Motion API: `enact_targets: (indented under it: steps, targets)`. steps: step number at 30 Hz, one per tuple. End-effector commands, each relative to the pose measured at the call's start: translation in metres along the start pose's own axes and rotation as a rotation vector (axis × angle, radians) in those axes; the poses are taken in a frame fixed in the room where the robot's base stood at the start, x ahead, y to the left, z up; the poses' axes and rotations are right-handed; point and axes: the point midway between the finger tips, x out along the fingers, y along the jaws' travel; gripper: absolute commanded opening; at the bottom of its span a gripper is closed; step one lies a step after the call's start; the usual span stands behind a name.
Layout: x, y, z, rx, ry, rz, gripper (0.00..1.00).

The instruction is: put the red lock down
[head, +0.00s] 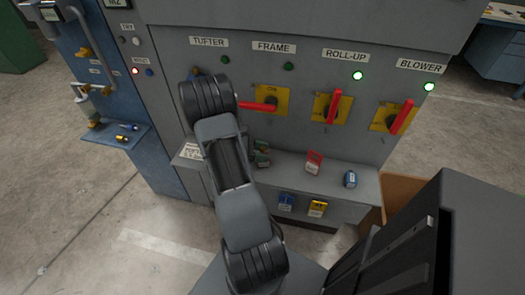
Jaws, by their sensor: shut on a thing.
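A red lock (313,162) with a pale label stands on the grey shelf (287,169) under the switches in the head view. It is between a green lock (261,153) on its left and a blue lock (350,179) on its right. My arm rises in front of the panel, left of the red lock. My gripper does not show; the arm's upper joint covers the area behind it. Whether it holds anything cannot be seen.
Above the shelf are the FRAME switch (271,100), handle pointing left, and the ROLL-UP (331,106) and BLOWER (399,117) switches with steeper handles. Blue (285,202) and yellow (318,208) tags hang below. A blue side shelf (114,136) is at left, a cardboard box (399,190) at right.

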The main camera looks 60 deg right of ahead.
Motion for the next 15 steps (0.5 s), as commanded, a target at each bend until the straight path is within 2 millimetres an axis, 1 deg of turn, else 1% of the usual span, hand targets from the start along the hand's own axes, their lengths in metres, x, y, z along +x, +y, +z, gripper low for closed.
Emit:
enact_targets:
  steps: [15]
  targets:
    - [0.0010,0.0002,-0.0031,0.000,-0.001,0.000,0.07]
